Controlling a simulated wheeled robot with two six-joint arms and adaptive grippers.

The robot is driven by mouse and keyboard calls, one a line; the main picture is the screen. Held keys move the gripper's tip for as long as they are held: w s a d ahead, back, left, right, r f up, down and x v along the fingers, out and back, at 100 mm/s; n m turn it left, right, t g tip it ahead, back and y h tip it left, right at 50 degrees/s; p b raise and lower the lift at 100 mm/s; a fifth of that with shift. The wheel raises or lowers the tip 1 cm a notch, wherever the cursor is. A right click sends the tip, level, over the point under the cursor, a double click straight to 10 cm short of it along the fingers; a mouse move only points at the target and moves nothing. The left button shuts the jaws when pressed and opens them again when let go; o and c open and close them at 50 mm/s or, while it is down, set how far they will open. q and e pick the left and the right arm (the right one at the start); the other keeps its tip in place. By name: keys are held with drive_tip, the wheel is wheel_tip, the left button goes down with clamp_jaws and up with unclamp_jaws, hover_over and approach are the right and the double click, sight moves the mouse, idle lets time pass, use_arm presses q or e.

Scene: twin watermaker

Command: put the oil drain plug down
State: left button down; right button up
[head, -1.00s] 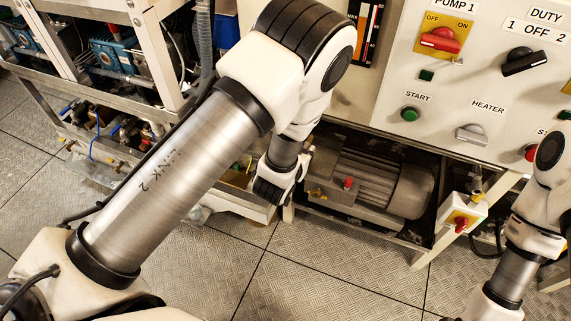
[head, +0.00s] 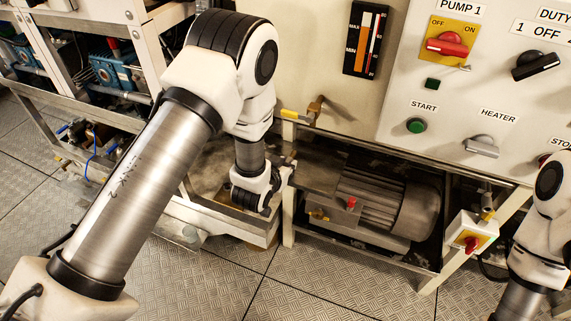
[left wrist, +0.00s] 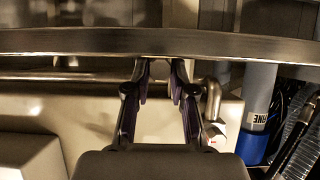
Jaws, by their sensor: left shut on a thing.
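My left gripper (head: 284,172) is low beside the frame's post, left of the motor, mostly hidden by its own wrist in the head view. In the left wrist view its two dark fingers (left wrist: 161,68) reach up to just under a metal rail, with a narrow gap showing between them. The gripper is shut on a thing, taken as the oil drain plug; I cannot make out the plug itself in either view. My right arm shows at the right edge of the head view, with its gripper out of frame.
A metal rail (left wrist: 60,43) crosses the left wrist view, with a blue-grey pipe (left wrist: 259,95) and elbow fitting (left wrist: 213,95) on the right. The motor (head: 385,205), a yellow-handled valve (head: 296,114) and the control panel (head: 470,90) stand nearby. The floor (head: 310,290) in front is clear.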

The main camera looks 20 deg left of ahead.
use_arm(q)
drive_tip(key=shift+s+f, duration=0.1)
drive_tip(key=shift+f, duration=0.2)
drive_tip(key=c, duration=1.2)
unclamp_jaws()
drive_tip(key=shift+o, duration=1.1)
drive_tip(key=shift+d+f, duration=0.1)
drive_tip(key=shift+f, duration=0.1)
drive_tip(key=shift+s, duration=0.1)
drive_tip(key=shift+r, duration=0.1)
drive_tip(key=w+r+v, duration=0.1)
drive_tip(key=v, duration=1.1)
drive_tip(key=s+a+f+g, duration=0.1)
drive_tip(key=s+f+g, duration=0.5)
drive_tip(key=s+f, duration=0.4)
drive_tip(key=s+a+f+g, duration=0.2)
drive_tip(key=s+f+g, duration=0.4)
drive_tip(key=s+f, duration=0.5)
drive_tip(key=s, duration=0.4)
drive_tip(key=shift+s+a+n, duration=0.15)
drive_tip(key=shift+a+n, duration=0.2)
drive_tip(key=shift+n, duration=0.05)
